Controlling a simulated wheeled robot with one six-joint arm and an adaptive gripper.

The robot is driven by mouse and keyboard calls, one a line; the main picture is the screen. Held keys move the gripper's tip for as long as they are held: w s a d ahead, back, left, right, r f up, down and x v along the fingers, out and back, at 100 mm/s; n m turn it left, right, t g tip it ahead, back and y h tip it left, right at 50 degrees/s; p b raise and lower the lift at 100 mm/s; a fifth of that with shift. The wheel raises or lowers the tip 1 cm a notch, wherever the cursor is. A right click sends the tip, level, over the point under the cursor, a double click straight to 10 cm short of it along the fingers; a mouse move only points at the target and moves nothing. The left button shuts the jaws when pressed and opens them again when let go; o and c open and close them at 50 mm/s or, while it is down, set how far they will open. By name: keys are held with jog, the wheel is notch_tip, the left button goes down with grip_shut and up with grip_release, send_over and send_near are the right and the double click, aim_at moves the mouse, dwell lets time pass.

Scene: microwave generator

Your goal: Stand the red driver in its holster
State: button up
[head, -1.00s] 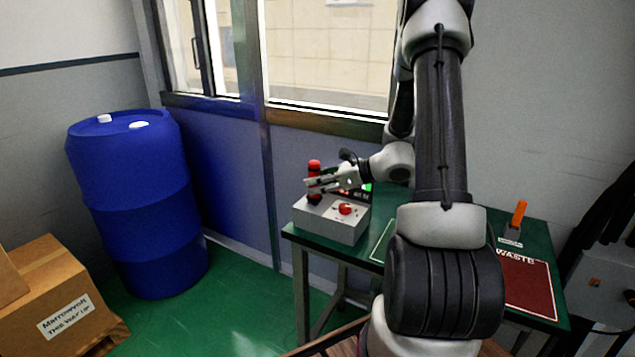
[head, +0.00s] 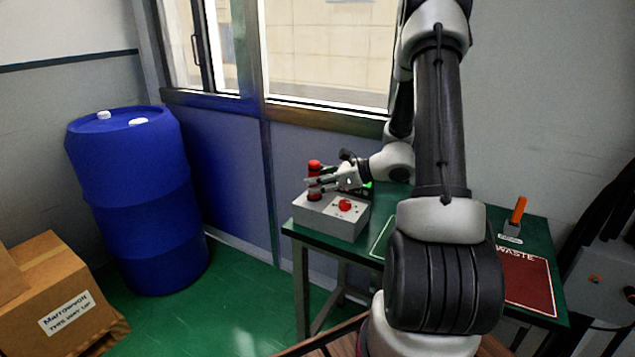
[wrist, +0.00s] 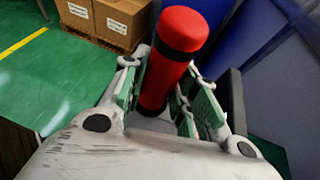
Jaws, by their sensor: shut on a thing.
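The red driver (head: 314,166), a red cylinder with a black band, stands about upright over the left part of a grey box (head: 330,225) on the green table. My gripper (head: 318,187) reaches in from the right and is shut on the driver. In the wrist view the driver (wrist: 166,62) is between the green-padded fingers of my gripper (wrist: 170,85), its top tilted to the right in the picture. Its lower end is partly hidden by the gripper, and I cannot tell whether it sits in an opening. I cannot make out a separate holster.
The box carries a red button (head: 345,205) right of the driver. An orange-handled tool (head: 519,210) stands on the table's right side, behind a red WASTE mat (head: 528,285). A blue barrel (head: 135,200) and cardboard boxes (head: 55,290) are on the floor at left.

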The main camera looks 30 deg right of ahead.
jog(key=shift+f, duration=0.1)
dwell(0.4)
jog(key=o, duration=1.2)
jog(key=v, duration=1.2)
jog(key=s+a+r+n+g+h, duration=0.2)
jog(key=s+a+r+n+g, duration=0.55)
jog(key=s+a+n, duration=0.5)
jog(key=s+d+r+n+h, duration=0.1)
jog(key=s+r+n+h, duration=0.1)
jog(key=s+n, duration=0.1)
jog(key=s+d+r+n+t+h, duration=0.1)
jog(key=s+r+n+h, duration=0.1)
jog(key=n, duration=0.4)
jog(key=s+d+r+n+t+h, duration=0.1)
jog(key=s+r+n+h, duration=0.2)
jog(key=s+n, duration=0.1)
jog(key=shift+s+d+n, duration=0.1)
jog(key=shift+s+n, duration=0.15)
jog(key=shift+n, duration=0.5)
